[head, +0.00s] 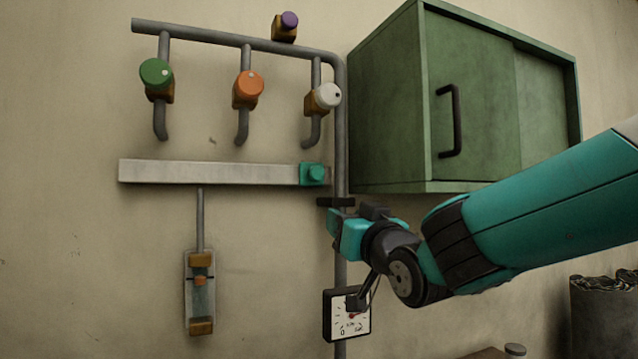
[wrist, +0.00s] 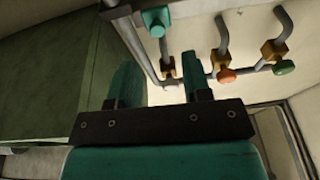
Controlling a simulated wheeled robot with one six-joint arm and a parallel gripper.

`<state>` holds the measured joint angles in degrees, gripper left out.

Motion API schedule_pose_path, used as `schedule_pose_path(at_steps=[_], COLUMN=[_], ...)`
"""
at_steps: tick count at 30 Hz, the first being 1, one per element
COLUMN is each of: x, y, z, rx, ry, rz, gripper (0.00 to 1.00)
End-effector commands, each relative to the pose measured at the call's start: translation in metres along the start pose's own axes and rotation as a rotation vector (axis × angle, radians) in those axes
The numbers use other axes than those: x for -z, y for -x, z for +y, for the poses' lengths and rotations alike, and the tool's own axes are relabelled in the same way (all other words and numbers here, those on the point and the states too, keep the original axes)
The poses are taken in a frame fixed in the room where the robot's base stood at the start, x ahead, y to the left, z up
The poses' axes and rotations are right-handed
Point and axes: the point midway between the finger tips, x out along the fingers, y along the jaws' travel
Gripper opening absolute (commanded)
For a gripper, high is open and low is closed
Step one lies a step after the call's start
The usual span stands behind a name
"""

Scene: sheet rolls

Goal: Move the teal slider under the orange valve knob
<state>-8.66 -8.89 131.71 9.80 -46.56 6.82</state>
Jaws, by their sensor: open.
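The teal slider (head: 314,174) sits at the right end of a pale horizontal rail (head: 210,172) on the wall, below the white knob. The orange valve knob (head: 248,86) is higher and to the left, above the middle-right part of the rail. My gripper (head: 338,222) is open and empty, below and slightly right of the slider in the head view, apart from it. In the wrist view the slider (wrist: 156,20) shows near the top, beyond my open fingers (wrist: 160,80), and the orange knob (wrist: 226,76) is to their right.
A green knob (head: 156,72), a white knob (head: 327,96) and a purple knob (head: 289,19) are on the pipes. A green cabinet (head: 480,100) juts out at the right. A gauge (head: 347,314) is below my gripper. A sight glass (head: 200,292) hangs under the rail.

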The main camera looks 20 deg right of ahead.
Motion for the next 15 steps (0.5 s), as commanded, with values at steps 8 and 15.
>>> schedule_pose_path(at_steps=[8, 15], x=[0.03, 0.04], y=[-0.013, -0.059], z=[0.011, 0.012], rx=[-0.029, -0.029], ry=[0.035, 0.035], rz=[0.151, 0.147], gripper=[0.44, 0.44])
